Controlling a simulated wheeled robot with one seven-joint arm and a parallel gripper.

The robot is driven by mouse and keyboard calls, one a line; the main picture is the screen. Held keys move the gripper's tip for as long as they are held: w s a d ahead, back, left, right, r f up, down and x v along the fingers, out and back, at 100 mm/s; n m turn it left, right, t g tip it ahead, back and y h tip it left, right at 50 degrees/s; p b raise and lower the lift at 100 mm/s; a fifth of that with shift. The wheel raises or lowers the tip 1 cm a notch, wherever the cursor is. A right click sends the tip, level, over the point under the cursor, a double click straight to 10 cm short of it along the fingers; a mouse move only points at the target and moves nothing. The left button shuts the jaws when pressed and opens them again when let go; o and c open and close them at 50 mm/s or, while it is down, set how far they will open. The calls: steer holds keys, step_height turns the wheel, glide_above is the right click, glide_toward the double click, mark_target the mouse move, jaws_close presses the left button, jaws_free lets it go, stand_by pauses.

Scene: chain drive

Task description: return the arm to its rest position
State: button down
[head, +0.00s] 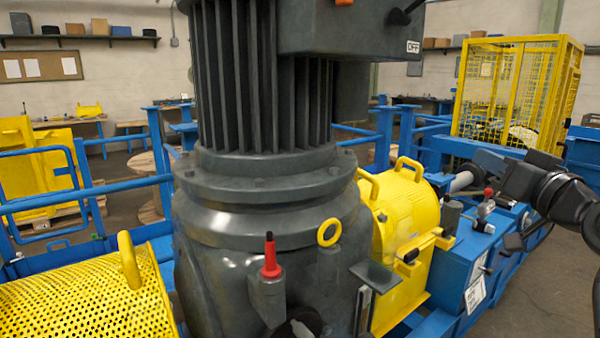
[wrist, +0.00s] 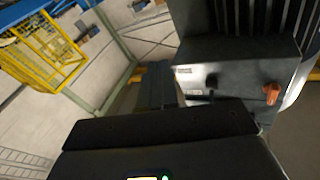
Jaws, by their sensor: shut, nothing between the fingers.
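My arm enters the head view from the right edge. My gripper (head: 486,162) is at its end, dark, pointing left above the blue machine bed and right of the yellow guard. It looks shut and empty, and touches nothing that I can make out. In the wrist view, the dark body of my gripper fills the bottom, with a small green light; its fingertips are hard to make out there.
A large grey finned motor (head: 260,190) stands in the middle, its control box (head: 345,30) on top. A yellow guard (head: 402,220) sits right of it, a perforated one (head: 85,295) left. Blue rails (head: 85,190) and a yellow cage (head: 515,90) stand behind. Floor shows lower right.

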steer(key=s+a+f+m+g+h, duration=0.1)
steer(key=s+a+f+h, duration=0.15)
steer(key=s+f, duration=1)
steer(key=s+a+f+m+g+h, duration=0.15)
steer(key=s+a+f, duration=0.25)
steer(key=s+f, duration=0.85)
steer(key=s+a+f+n+g, duration=0.1)
steer(key=s+a+n, duration=0.2)
steer(key=s, duration=2.4)
steer(key=shift+a, duration=0.7)
steer(key=shift+a+g, duration=0.1)
steer(key=shift+g, duration=0.15)
